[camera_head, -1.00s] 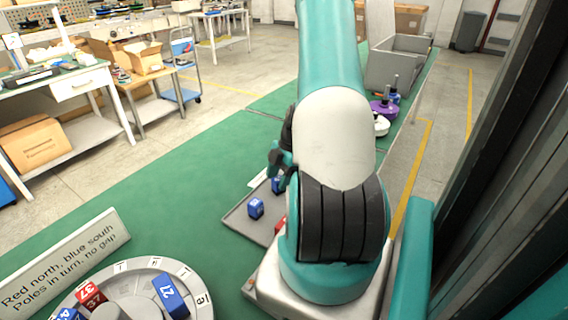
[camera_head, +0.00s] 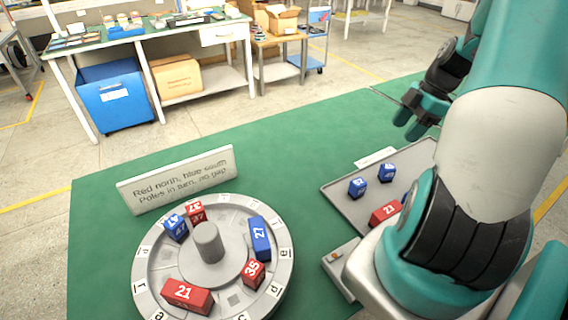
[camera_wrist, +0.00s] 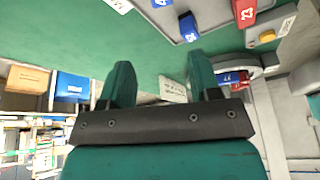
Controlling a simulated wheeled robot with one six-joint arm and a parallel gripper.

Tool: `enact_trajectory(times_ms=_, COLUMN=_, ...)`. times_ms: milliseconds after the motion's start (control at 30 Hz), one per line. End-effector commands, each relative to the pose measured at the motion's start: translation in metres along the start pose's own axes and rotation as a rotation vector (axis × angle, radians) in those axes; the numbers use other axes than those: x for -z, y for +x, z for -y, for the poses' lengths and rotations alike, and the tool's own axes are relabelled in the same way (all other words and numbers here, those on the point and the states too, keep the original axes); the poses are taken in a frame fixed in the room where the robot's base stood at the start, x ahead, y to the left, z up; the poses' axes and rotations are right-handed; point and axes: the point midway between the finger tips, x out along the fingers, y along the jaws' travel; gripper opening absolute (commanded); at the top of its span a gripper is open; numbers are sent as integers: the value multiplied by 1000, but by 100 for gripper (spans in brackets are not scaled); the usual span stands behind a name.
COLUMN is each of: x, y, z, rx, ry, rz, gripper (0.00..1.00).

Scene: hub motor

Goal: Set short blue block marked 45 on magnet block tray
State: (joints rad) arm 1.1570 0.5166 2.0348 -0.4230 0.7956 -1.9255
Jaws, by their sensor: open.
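The magnet block tray (camera_head: 338,196) lies flat on the green table, partly hidden by my arm. On it are two short blue blocks, a nearer one (camera_head: 357,187) and a farther one (camera_head: 387,172), and a red block (camera_head: 385,212). Another blue piece is mostly hidden beside my arm. I cannot surely read 45 on any blue block. In the wrist view, a blue block (camera_wrist: 188,27) and a red block (camera_wrist: 244,12) show on the tray, upside down. My gripper (camera_head: 411,121) is open and empty, above the table beyond the tray; its two fingers (camera_wrist: 161,82) are spread.
A round grey hub (camera_head: 284,272) holds several red and blue blocks around a central post (camera_head: 208,243). A slanted sign (camera_head: 178,180) stands behind it. Green table between hub and tray is clear. A workbench (camera_head: 150,36) and blue bin (camera_head: 115,96) stand beyond.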

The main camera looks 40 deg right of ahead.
Motion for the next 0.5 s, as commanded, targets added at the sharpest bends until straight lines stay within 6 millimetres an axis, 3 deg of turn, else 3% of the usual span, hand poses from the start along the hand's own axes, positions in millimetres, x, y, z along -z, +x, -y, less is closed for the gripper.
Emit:
enact_trajectory(times_ms=133, x=108, y=2, z=-7, rx=30, ry=46, rz=34, gripper=57)
enact_trajectory(times_ms=233, x=192, y=8, z=13, rx=48, ry=111, rz=56, gripper=57)
enact_trajectory(times_ms=300, x=244, y=13, z=39, rx=59, ry=158, rz=68, gripper=57)
enact_trajectory(times_ms=400, x=306, y=18, z=89, rx=73, ry=225, rz=80, gripper=57)
enact_trajectory(times_ms=500, x=348, y=22, z=147, rx=89, ry=291, rz=85, gripper=57)
